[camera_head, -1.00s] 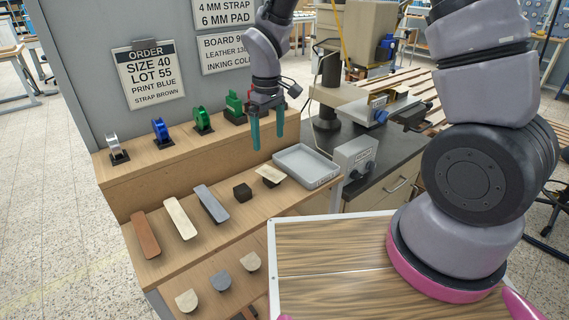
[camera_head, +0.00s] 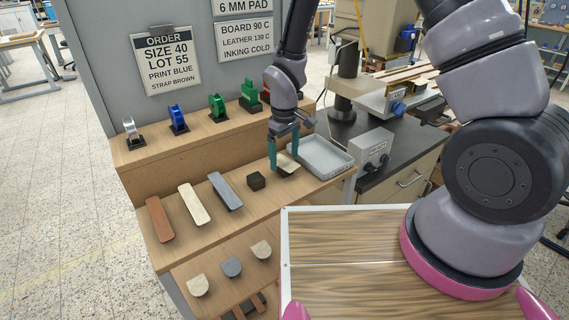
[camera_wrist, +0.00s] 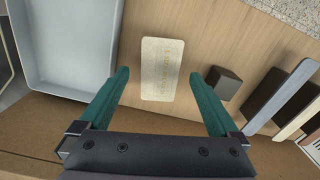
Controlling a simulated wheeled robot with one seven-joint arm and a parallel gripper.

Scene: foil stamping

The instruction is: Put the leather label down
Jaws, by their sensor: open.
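The cream leather label (camera_head: 289,166) lies near the right end of the wooden shelf, seemingly on a dark support. In the wrist view the label (camera_wrist: 162,68) is a pale rounded rectangle with faint gold lettering. My gripper (camera_head: 284,158) is down at the label with its teal fingers apart. In the wrist view the gripper (camera_wrist: 165,78) has one finger on each side of the label, with a gap on both sides. I cannot tell the exact height of the fingertips.
A grey tray (camera_head: 320,158) stands just right of the label. A dark block (camera_head: 256,181) and grey, cream and brown straps (camera_head: 160,219) lie to the left. Foil spools (camera_head: 178,119) stand on the raised ledge behind. Rounded pieces (camera_head: 232,267) lie on the lower shelf.

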